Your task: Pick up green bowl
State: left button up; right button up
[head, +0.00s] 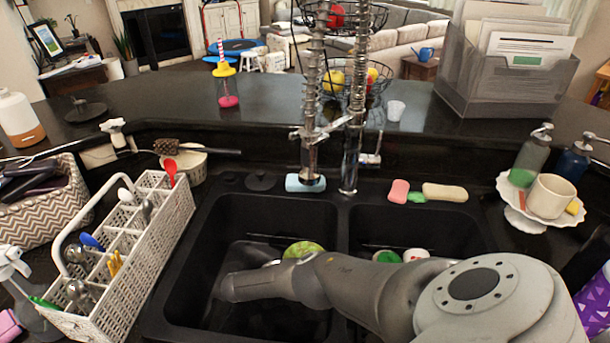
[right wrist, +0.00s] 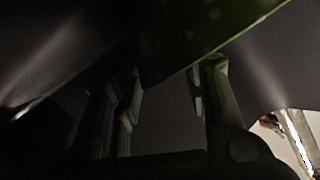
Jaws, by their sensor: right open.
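The green bowl (head: 303,248) is in the left basin of the double sink (head: 215,215). Its lower part is hidden behind my right arm in the head view. My right arm reaches from the right across the divider into the left basin, and its fingers cannot be made out there. In the right wrist view my right gripper (right wrist: 168,95) is open, with its fingers apart. A dark green surface with a lit edge, likely the bowl (right wrist: 200,40), lies close by the fingertips; contact cannot be told. My left gripper is not in view.
A white cutlery basket (head: 130,245) stands left of the sink. The faucet (head: 310,150) rises behind the divider. Sponges (head: 445,192) lie on the back ledge. A cup (head: 550,196) on a white stand is at right. Green and white items (head: 415,255) lie in the right basin.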

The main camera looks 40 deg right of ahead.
jog(key=shift+x, duration=1.15)
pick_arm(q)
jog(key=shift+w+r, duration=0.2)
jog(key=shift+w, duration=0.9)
pick_arm(e)
jog(key=shift+w, duration=0.1)
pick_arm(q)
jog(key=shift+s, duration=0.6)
pick_arm(e)
jog(key=shift+a, duration=0.1)
grip_shut()
